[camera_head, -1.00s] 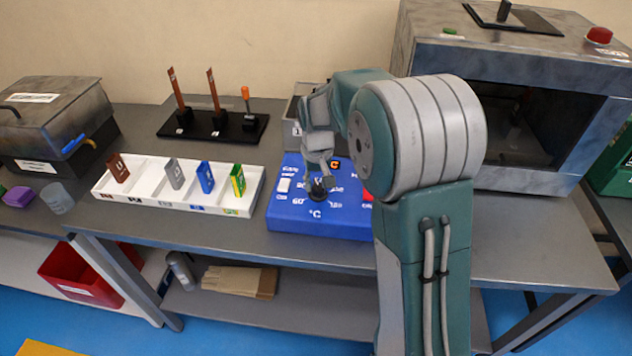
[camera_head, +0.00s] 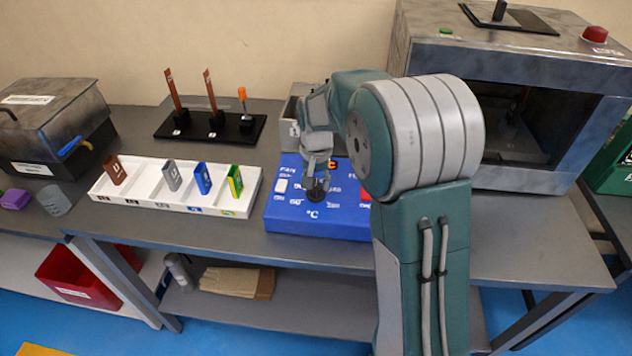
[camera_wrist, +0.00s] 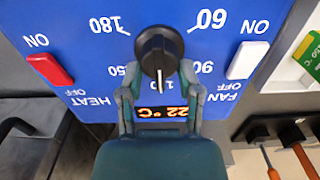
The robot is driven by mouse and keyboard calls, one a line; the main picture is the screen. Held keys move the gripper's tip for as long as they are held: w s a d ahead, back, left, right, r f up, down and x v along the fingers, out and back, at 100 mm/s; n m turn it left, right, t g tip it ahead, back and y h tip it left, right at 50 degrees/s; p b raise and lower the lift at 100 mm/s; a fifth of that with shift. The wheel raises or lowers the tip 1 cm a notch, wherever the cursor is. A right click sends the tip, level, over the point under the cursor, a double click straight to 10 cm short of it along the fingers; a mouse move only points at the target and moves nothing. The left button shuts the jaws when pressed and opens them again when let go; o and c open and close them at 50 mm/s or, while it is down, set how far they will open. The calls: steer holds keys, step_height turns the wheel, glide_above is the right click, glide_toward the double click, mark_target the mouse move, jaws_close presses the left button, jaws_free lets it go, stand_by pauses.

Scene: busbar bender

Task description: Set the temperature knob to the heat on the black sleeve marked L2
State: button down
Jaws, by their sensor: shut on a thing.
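The temperature knob (camera_wrist: 157,52) is black and round on the blue control panel (camera_wrist: 210,45); its white pointer line points toward the display, at the mark that seems to read 120. My gripper (camera_wrist: 158,92) is shut on the knob, a finger on either side. The marks 60, 90, 150 and 180 show around it. The display (camera_wrist: 162,113) reads 22 °C. In the head view, my gripper (camera_head: 317,184) points down at the knob, which it largely hides. I cannot make out a black sleeve marked L2.
The red HEAT switch (camera_wrist: 50,68) and white FAN switch (camera_wrist: 248,60) flank the knob. A white tray (camera_head: 108,190) holds brown, grey, blue and green-yellow pieces. Behind it is a black stand (camera_head: 190,130) with two copper bars and an orange-handled tool. A grey oven (camera_head: 420,60) stands right.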

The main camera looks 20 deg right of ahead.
steer(key=shift+s+f, duration=0.1)
steer(key=shift+f, duration=0.05)
steer(key=shift+c, duration=1.4)
jaws_free()
steer(key=shift+a, duration=0.1)
step_height(320, 180, up, 12)
